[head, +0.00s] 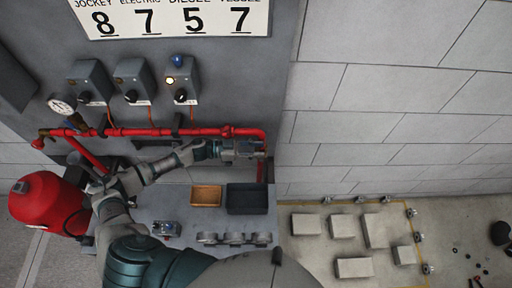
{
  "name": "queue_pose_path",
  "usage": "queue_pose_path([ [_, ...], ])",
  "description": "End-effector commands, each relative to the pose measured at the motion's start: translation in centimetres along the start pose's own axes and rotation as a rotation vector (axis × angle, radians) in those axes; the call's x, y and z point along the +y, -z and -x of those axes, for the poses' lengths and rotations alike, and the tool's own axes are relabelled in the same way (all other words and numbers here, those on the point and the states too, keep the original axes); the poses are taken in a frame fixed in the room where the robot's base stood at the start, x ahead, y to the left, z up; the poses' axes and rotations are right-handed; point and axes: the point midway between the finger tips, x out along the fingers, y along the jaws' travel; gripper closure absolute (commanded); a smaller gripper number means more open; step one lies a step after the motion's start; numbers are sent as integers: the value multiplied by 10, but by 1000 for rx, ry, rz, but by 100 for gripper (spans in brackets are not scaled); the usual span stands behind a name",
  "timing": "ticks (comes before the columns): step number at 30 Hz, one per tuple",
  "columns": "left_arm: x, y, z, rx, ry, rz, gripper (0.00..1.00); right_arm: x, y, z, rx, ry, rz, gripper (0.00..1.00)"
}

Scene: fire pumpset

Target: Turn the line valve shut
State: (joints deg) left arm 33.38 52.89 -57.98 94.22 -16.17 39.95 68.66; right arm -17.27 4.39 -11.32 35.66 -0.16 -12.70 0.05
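A red pipe (150,132) runs across the grey panel and bends down at its right end. My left arm comes in from the left, and my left gripper (250,149) is at the vertical pipe run below this bend. No line valve handle shows clearly; the gripper covers part of the pipe there. The fingers are small and dark, so I cannot tell whether they are open or shut, or whether they touch anything. My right gripper is not in view.
Three grey switch boxes (133,80) and a gauge (61,105) are above the pipe. A red vessel (45,202) stands at left. An orange tray (206,196) and a dark tray (247,199) sit below the gripper. Pale blocks (374,231) lie on the floor at right.

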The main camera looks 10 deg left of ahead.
Motion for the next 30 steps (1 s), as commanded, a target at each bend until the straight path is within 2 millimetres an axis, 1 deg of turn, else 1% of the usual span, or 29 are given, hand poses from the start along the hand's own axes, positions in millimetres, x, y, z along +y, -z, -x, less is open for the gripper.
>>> queue_pose_path([
  [3, 3, 2, -8, -4, -3, -2, 66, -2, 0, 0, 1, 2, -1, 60],
  [7, 4, 2, -11, -6, -2, -4, 66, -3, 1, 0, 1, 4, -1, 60],
  [8, 4, 2, -11, -6, -2, -4, 70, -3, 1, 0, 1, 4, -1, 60],
  [9, 4, 2, -10, -6, -2, -4, 80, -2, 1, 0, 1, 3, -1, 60],
  [11, 3, 2, -9, -4, -2, -3, 96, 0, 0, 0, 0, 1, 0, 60],
  [12, 2, 1, -7, -3, -2, -2, 100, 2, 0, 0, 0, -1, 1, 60],
  [18, 1, 0, 1, 4, -4, 0, 100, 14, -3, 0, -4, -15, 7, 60],
  [21, 0, -1, 4, 6, -2, 0, 100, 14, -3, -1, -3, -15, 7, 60],
  [26, 0, -5, 6, 29, 2, 2, 100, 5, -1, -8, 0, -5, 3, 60],
  [30, -1, -8, 9, 88, 3, 2, 100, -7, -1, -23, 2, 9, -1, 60],
])
